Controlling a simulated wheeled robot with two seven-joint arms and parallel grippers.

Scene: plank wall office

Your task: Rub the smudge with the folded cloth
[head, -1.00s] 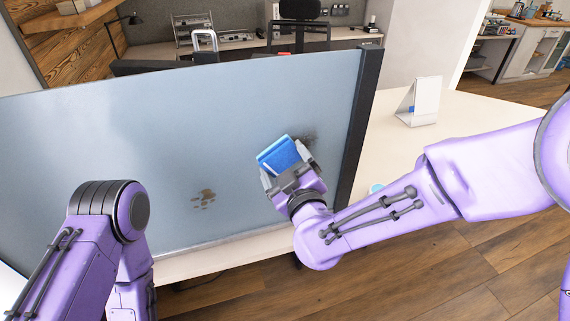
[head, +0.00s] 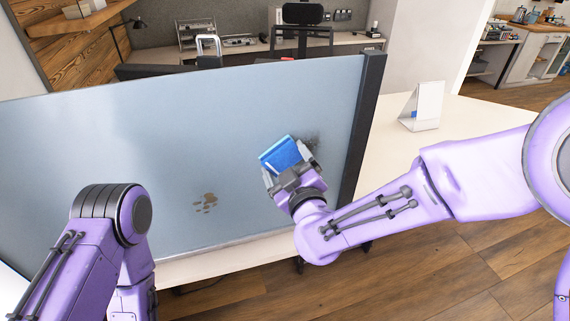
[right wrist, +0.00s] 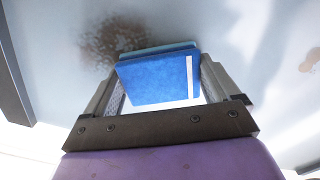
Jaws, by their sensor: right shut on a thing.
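The folded cloth (head: 281,155) is blue with a lighter teal layer. My right gripper (head: 286,170) is shut on it, and it shows between the fingers in the right wrist view (right wrist: 155,82). The cloth is in front of the grey-blue panel (head: 120,130); I cannot tell whether it touches. A dark, speckled smudge (head: 313,143) shows on the panel just right of the cloth, partly hidden by cloth and gripper; it also shows in the right wrist view (right wrist: 105,42). A separate brown blotchy mark (head: 206,202) lies lower left. My left gripper is out of view.
The panel has a dark upright edge post (head: 362,140) to the right of the smudge. A pale desk (head: 455,120) with a white tent-shaped stand (head: 421,106) lies beyond it. More desks stand behind, and wooden floor (head: 440,265) is below.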

